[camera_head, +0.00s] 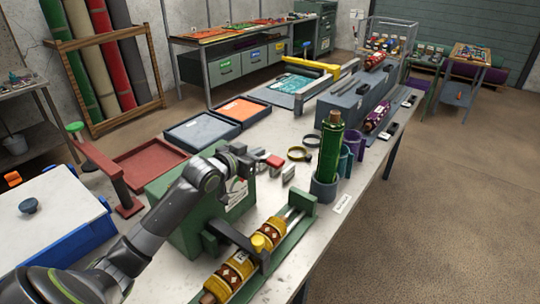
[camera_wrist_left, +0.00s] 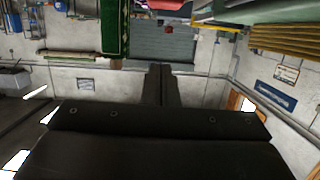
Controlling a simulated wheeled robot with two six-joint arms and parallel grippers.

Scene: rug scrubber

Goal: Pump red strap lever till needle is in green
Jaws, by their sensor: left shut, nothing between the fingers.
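A green machine (camera_head: 205,236) stands on the near part of the worktable. A whitish gauge face (camera_head: 237,191) with red marks shows on it, partly behind my arm; I cannot read where the needle points. A red block-like piece (camera_head: 274,161), perhaps the lever's grip, lies just right of my left gripper (camera_head: 250,160); I cannot tell whether they touch. My left gripper is above the machine, shut and empty. In the left wrist view its two fingers (camera_wrist_left: 161,86) are together, with nothing between them. My right gripper is not in view.
A yellow patterned roll (camera_head: 228,272) lies in a green cradle in front. Orange and grey trays (camera_head: 203,131) lie behind. A red stand (camera_head: 100,165) and a blue bin (camera_head: 75,245) are left.

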